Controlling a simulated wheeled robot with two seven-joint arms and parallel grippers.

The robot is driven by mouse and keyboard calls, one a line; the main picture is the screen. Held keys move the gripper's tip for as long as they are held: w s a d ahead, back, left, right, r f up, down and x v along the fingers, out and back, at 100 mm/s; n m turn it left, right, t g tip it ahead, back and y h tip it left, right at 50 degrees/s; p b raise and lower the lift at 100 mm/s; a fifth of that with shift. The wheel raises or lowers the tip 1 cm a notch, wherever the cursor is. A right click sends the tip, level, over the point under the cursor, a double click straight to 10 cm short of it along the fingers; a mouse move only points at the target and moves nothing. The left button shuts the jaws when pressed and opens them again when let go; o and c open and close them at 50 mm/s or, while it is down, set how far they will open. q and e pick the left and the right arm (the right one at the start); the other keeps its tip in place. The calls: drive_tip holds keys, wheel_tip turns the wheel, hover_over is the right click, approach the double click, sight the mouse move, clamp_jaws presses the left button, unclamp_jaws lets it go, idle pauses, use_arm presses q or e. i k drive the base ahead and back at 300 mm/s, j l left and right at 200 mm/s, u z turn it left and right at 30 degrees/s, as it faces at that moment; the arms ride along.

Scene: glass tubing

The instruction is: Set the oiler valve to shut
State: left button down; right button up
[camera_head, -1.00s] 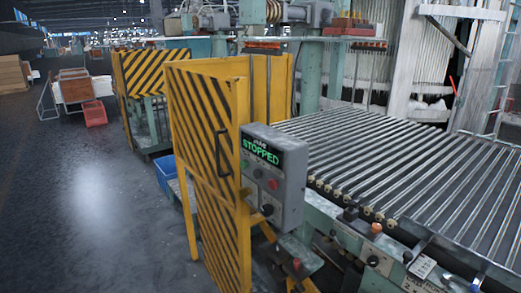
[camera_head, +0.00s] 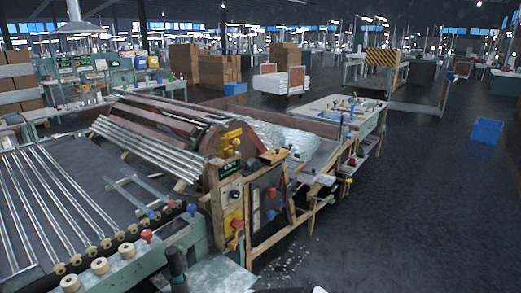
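I cannot make out for sure which part is the oiler valve. Small coloured knobs show on the machine: a red knob (camera_head: 146,235) and a blue knob (camera_head: 192,209) on the green front rail, and another red knob (camera_head: 237,223) on the yellow part of the end post. A dark upright panel (camera_head: 266,196) beside it carries red and blue knobs, too small to read their settings. Neither of my grippers shows in the head view.
The roller bed (camera_head: 60,205) with glass tubes fills the left. A wooden-framed machine end stands in the middle, with a long workbench (camera_head: 345,112) behind. A blue crate (camera_head: 486,131) sits on the floor. The dark floor (camera_head: 430,215) at right is open.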

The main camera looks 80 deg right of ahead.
sight(230, 153)
drive_tip(key=z, duration=2.35)
drive_tip(key=i+l+z, duration=0.15)
drive_tip(key=i+l, duration=0.4)
drive_tip(key=l, duration=0.15)
